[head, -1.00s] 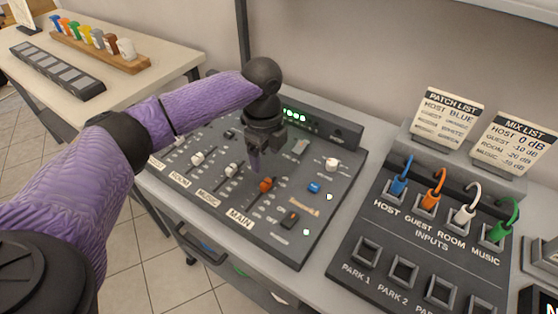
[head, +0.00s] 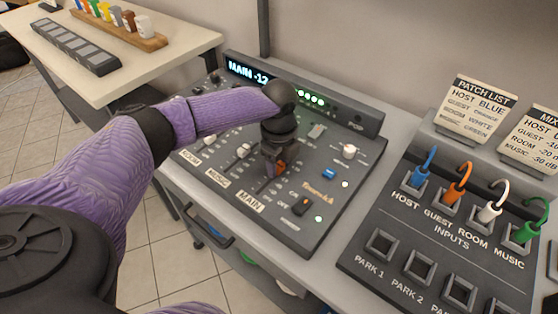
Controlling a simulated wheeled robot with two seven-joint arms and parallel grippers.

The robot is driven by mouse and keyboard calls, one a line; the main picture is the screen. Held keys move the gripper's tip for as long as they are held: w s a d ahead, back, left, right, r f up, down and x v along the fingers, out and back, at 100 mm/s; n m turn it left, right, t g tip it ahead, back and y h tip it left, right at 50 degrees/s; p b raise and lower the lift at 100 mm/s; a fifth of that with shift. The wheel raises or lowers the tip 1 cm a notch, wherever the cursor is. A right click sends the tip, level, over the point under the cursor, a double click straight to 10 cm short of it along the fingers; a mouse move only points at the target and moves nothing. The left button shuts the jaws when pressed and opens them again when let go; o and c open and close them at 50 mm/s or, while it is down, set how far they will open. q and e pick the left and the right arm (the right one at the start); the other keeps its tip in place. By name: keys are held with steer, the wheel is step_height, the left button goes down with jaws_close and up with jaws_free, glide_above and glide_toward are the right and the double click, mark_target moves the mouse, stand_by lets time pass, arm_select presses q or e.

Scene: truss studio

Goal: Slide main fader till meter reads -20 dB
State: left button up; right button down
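The mixer console (head: 330,218) stands on the grey bench. The display (head: 248,72) reads "MAIN -12", with anything further right hidden behind my arm. Green meter lights (head: 312,99) are lit beside it. My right gripper is not in view.
White-capped faders (head: 243,151) sit left of the main one. A blue button (head: 329,174) and a dark rocker switch (head: 302,206) are close on the right. The inputs patch panel (head: 400,215) with coloured cables stands further right, below the patch list card (head: 476,109).

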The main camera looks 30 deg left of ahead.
arm_select(q)
jaws_close()
stand_by(0.5)
stand_by(0.6)
